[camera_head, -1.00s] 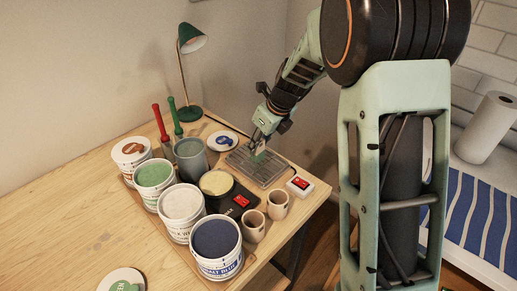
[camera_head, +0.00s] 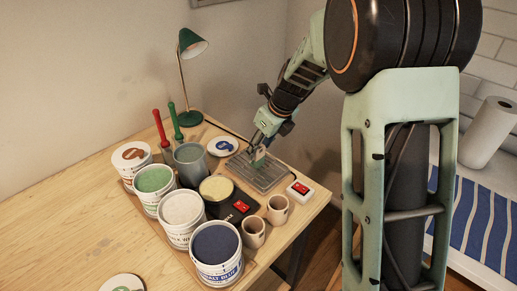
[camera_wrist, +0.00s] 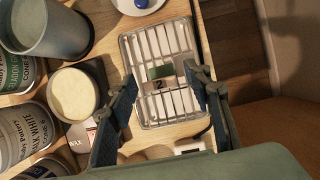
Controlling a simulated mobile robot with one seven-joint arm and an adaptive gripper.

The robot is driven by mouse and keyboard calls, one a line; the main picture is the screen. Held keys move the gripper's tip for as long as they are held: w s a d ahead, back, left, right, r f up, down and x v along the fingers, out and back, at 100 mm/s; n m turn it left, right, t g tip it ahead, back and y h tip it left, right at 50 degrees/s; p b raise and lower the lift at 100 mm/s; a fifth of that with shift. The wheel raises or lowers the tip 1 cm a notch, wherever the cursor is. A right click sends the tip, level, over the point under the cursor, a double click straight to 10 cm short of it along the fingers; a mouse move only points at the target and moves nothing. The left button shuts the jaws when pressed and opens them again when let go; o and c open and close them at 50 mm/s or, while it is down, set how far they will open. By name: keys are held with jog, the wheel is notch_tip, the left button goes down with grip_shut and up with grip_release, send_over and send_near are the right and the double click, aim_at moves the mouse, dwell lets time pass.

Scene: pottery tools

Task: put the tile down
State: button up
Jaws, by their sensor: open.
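The tile (camera_wrist: 161,81) is a small rectangular piece, green at one end and pale beige with a dark "2" at the other. It is at the wire rack (camera_wrist: 150,50), near its middle in the wrist view. In the head view, the rack (camera_head: 268,179) is at the table's far right, with the tile partly hidden by my fingers. My gripper (camera_wrist: 163,86) is open, with one finger on each side of the tile and a visible gap to both. In the head view, my gripper (camera_head: 261,145) is low over the rack. I cannot tell whether the tile lies flat or leans.
A power switch (camera_head: 300,189) and two small cups (camera_head: 277,209) stand in front of the rack. A pot of pale wax (camera_head: 216,188), a grey cup (camera_head: 190,164) and several glaze tubs (camera_head: 216,242) stand left. The table's right edge is close.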

jog(key=v, duration=1)
jog(key=shift+s+r, duration=0.2)
jog(key=shift+r, duration=0.15)
jog(key=shift+d, duration=0.15)
